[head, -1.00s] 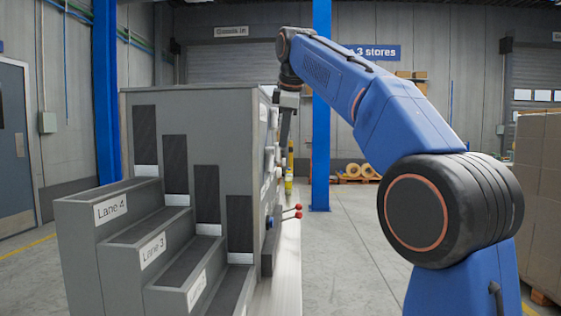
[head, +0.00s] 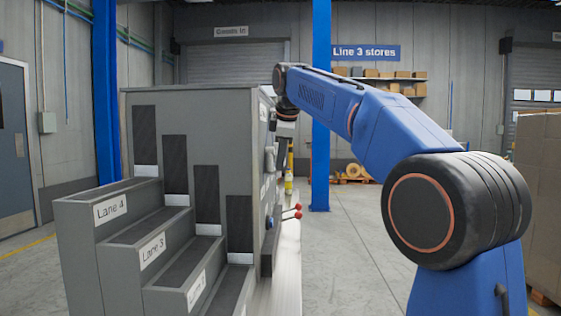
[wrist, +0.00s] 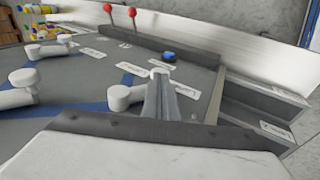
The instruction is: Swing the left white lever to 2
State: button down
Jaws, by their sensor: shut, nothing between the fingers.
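The wrist view shows a grey panel with several white levers. The nearest white lever (wrist: 122,98) lies just left of my gripper (wrist: 163,76), its arm running behind the fingers; I cannot tell whether they touch. Two more white levers (wrist: 46,50) and (wrist: 26,78) are further left. I cannot tell which is the left one, and the label lettering is too small to read. My gripper's fingers are together and empty. In the head view, the panel is edge-on, and my fingers are hard to make out beside it.
Two red-knobbed levers (wrist: 131,12) and a blue button (wrist: 168,57) are also on the panel. The grey stepped cabinet (head: 180,98) has lane labels. A blue post (head: 321,150) stands behind. Stacked cartons (head: 540,190) are at right. The floor between is open.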

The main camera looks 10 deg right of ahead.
jog(key=shift+f+t, duration=0.3)
jog(key=shift+t, duration=0.3)
jog(key=t, duration=0.1)
jog(key=w+f+t+h, duration=0.1)
jog(key=t, duration=0.1)
jog(key=f+t, duration=0.1)
jog(key=shift+w+d+f+n+h, duration=0.1)
jog(key=shift+w+d+n+h, duration=0.1)
jog(key=shift+w+n+h, duration=0.1)
jog(key=shift+w+d+f+t, duration=0.15)
jog(key=shift+w+f, duration=0.1)
jog(key=shift+w, duration=0.2)
jog(key=shift+w+d+f+t, duration=0.1)
jog(key=shift+w+d+f, duration=0.1)
jog(key=shift+w, duration=0.3)
jog(key=shift+w+d+f+t, duration=0.15)
jog(key=shift+w+f, duration=0.1)
jog(key=shift+w, duration=0.2)
jog(key=shift+w, duration=0.1)
